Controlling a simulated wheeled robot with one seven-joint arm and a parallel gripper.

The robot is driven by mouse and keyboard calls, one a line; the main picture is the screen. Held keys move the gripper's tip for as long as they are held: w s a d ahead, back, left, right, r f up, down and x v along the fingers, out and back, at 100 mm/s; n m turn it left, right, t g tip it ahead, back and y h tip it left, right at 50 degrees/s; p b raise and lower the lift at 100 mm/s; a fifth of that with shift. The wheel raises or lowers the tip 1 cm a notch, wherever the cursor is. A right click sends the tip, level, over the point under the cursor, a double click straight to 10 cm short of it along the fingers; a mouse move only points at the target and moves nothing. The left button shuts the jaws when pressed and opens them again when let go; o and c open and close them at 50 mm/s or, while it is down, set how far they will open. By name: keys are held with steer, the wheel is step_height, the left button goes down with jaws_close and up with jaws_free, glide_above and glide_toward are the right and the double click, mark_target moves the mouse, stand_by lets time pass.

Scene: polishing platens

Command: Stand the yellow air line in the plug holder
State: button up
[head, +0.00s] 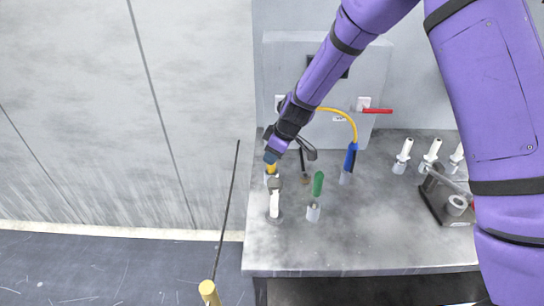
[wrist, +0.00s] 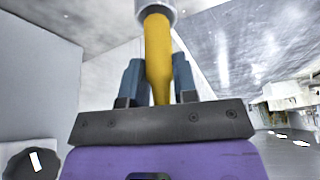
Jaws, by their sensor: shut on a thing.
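The yellow air line's plug end (head: 271,169) is between the blue fingertips of my gripper (head: 271,158), at the bench's left back. In the wrist view, the yellow plug (wrist: 158,55) tapers between the two fingers of my gripper (wrist: 156,80), which is shut on it. Its far end meets a pale grey round cup, the plug holder (wrist: 155,6). I cannot tell how deep it sits. In the head view the holder (head: 268,180) is partly hidden below the plug. A yellow hose (head: 342,114) arcs from behind my arm to a blue handle.
The blue handle (head: 351,157) and a green handle (head: 318,184) stand in cups nearby. A white nozzle (head: 274,204) stands just in front of the plug. White nozzles (head: 404,150) and a black rack (head: 434,205) are at right. A red valve lever (head: 376,111) projects from the wall.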

steer(key=shift+f, duration=0.3)
steer(key=shift+f, duration=0.15)
steer(key=o, duration=0.9)
steer(key=shift+o, duration=0.2)
